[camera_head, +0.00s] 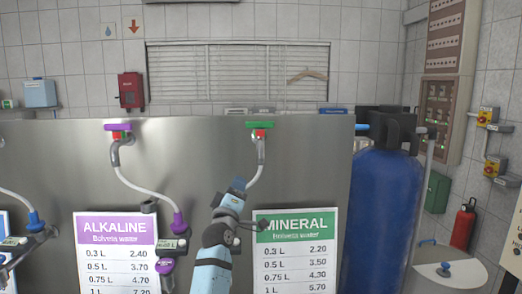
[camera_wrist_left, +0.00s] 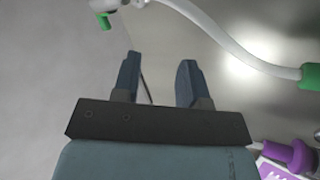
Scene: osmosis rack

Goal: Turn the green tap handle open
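The green tap handle (camera_head: 260,125) is a flat bar on top of the tap above the MINERAL sign, at the top of the steel panel. A green part that looks like this handle (camera_wrist_left: 103,21) shows at the upper left in the left wrist view, beyond the fingers. My left gripper (camera_head: 238,184) is below the handle and apart from it, in front of the panel. In the left wrist view its two fingers (camera_wrist_left: 158,75) are spread with nothing between them. My right gripper is not in view.
A white hose (camera_head: 253,176) runs down from the tap close to my left gripper. To the left are a purple tap handle (camera_head: 118,127) and a purple nozzle (camera_head: 178,222). The MINERAL sign (camera_head: 295,262) is at the right of my arm. A blue tank (camera_head: 380,215) stands farther right.

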